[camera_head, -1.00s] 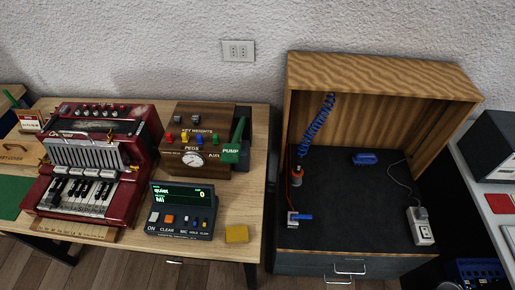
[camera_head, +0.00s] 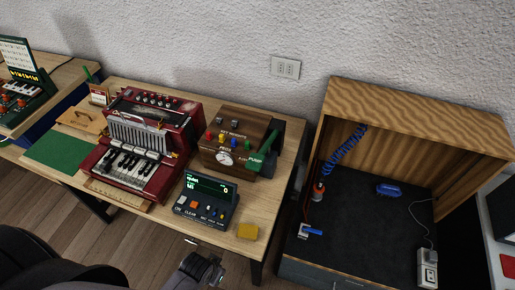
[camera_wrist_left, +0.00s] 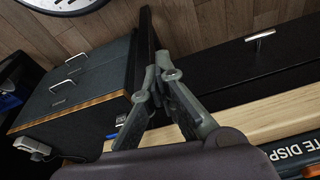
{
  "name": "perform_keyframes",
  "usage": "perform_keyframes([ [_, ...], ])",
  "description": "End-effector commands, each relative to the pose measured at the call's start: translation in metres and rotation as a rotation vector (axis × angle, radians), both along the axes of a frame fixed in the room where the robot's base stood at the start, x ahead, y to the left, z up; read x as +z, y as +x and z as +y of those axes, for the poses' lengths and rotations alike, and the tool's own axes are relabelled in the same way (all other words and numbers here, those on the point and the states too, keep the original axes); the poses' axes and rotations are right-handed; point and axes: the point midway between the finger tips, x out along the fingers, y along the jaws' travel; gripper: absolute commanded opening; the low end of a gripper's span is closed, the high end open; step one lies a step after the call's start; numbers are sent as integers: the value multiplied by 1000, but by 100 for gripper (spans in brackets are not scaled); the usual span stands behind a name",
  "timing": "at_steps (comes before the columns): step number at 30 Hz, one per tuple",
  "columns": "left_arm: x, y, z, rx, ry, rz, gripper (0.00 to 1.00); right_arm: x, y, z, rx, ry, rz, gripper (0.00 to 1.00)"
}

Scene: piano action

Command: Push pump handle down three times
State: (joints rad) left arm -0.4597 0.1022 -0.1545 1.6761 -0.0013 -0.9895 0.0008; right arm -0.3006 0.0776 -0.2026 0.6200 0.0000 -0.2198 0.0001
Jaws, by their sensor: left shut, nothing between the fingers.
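The green pump handle (camera_head: 268,146), labelled PUMP, stands at the right side of the wooden control box (camera_head: 226,146) on the table. In the head view, my left arm comes in from the bottom left. Its gripper (camera_head: 205,268) is in front of the table's near edge, below the display unit, well apart from the pump handle. In the left wrist view the gripper fingers (camera_wrist_left: 160,68) are together with nothing between them. The pump handle cannot be made out in the wrist view. My right gripper is in neither view.
A red accordion-like instrument (camera_head: 147,150) stands left of the box. An open wooden cabinet (camera_head: 415,105) stands right of the table. Bare tabletop (camera_head: 275,203) lies right of the display unit.

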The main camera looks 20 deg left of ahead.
Motion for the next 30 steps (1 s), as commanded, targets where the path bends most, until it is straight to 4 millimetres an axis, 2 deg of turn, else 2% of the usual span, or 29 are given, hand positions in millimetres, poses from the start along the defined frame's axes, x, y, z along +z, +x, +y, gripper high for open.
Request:
perform_keyframes([
  [1,40,9,-1,2,-2,-21,0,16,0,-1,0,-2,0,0],
  [6,132,25,-4,15,-6,-84,0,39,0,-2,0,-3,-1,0],
  [8,163,31,-5,24,-5,-120,0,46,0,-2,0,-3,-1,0],
  [11,218,45,-7,51,-10,-217,0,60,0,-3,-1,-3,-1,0],
  [12,243,53,-8,70,-15,-279,0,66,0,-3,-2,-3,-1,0],
  [14,277,70,-10,103,-22,-401,0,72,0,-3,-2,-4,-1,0],
  [21,337,117,-24,155,-62,-775,0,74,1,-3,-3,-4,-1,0],
  [27,370,135,-42,140,-110,-997,0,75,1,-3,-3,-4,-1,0],
  [30,381,138,-49,128,-128,-1061,0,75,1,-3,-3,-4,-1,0],
])
